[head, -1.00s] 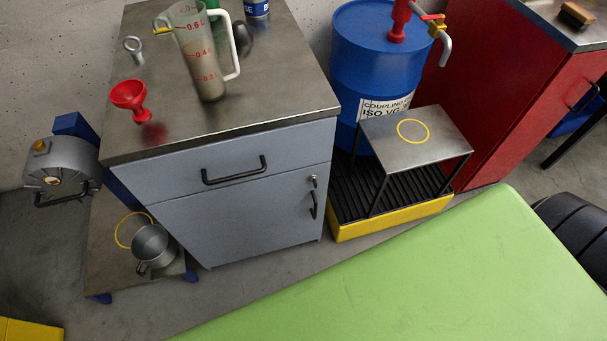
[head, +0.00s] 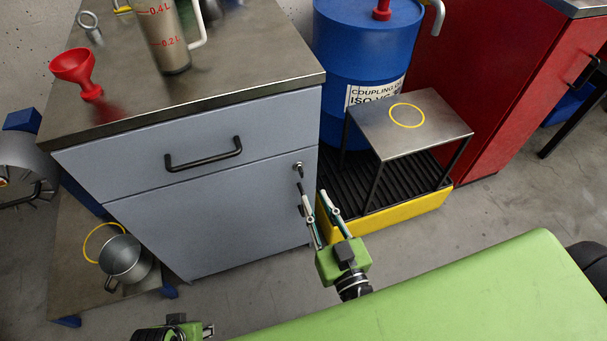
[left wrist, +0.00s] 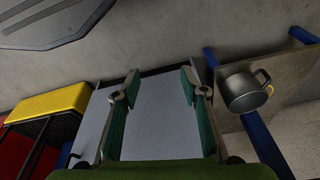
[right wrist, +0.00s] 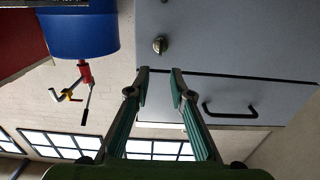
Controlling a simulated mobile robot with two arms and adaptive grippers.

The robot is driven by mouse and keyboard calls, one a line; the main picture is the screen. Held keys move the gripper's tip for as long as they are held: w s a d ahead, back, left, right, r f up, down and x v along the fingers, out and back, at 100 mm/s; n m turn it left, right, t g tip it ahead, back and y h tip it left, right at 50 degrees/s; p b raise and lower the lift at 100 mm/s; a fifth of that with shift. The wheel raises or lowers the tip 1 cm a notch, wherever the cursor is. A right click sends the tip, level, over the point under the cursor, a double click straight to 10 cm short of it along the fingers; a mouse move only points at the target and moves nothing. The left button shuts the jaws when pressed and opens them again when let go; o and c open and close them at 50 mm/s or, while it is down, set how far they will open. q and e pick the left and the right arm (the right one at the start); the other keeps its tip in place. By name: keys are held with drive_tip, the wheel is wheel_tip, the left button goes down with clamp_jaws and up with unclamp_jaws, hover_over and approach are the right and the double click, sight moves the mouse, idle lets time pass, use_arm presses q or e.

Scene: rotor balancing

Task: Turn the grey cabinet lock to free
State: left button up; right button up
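The grey cabinet (head: 215,215) stands left of centre in the head view. Its small metal lock (head: 298,168) sits at the door's upper right corner, just below the drawer; it also shows in the right wrist view (right wrist: 160,45). My right gripper (head: 313,196) is open and empty, below the lock in the head view, its fingers partly covering the black door handle. In the right wrist view its fingertips (right wrist: 159,72) are apart, with the lock beyond them. My left gripper is only partly visible at the bottom of the head view; its spread, empty fingers (left wrist: 160,82) show in the left wrist view.
A yellow-edged grate (head: 395,215) with a small metal stand (head: 440,130) is right of the cabinet, before a blue drum (head: 365,50). A green surface (head: 450,290) lies in front. A metal pot (head: 122,258) stands on a low shelf at left.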

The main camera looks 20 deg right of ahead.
sight(301, 172)
drive_tip(key=w, duration=0.9)
drive_tip(key=shift+w+a, duration=0.1)
drive_tip(key=shift+a, duration=0.05)
use_arm(q)
drive_tip(key=shift+w+r, duration=0.1)
drive_tip(key=shift+r, duration=0.85)
use_arm(e)
clamp_jaws()
